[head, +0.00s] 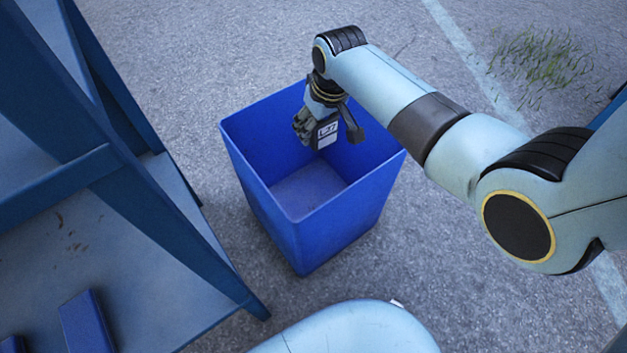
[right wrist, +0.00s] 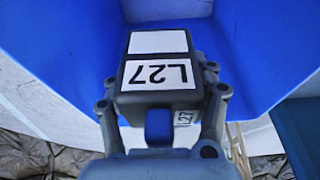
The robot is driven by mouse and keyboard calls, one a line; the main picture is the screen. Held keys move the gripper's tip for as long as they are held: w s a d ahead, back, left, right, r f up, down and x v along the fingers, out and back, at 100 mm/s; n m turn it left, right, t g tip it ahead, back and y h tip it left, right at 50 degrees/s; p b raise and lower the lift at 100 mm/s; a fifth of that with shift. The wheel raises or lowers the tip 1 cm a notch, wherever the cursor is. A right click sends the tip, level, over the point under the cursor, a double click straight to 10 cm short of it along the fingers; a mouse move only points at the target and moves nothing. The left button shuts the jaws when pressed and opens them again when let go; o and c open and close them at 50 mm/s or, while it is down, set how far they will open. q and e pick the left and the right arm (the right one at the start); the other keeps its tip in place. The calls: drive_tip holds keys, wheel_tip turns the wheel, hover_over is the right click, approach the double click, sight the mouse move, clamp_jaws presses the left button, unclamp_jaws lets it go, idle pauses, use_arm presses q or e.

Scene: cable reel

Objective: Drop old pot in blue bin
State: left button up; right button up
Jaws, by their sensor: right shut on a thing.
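The old pot (head: 327,134) looks like a dark grey block with white labels, one reading "L27". It also shows large in the right wrist view (right wrist: 133,77), between the fingers. My right gripper (head: 322,118) is shut on it and holds it over the mouth of the blue bin (head: 335,225), near the back rim. The bin stands open on the ground, and the part of its floor that shows is bare. Its blue wall fills the back of the right wrist view (right wrist: 60,45). I cannot tell exactly how far the pot is below the rim. My left gripper is not in view.
A dark blue metal frame with shelves (head: 130,190) stands at the left, with blue blocks (head: 86,325) on its lower surface. Grey paved ground (head: 440,280) around the bin is clear. A grass patch (head: 540,60) grows at the upper right.

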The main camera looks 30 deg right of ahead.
drive_tip(key=o, duration=1.4)
drive_tip(key=v, duration=1.2)
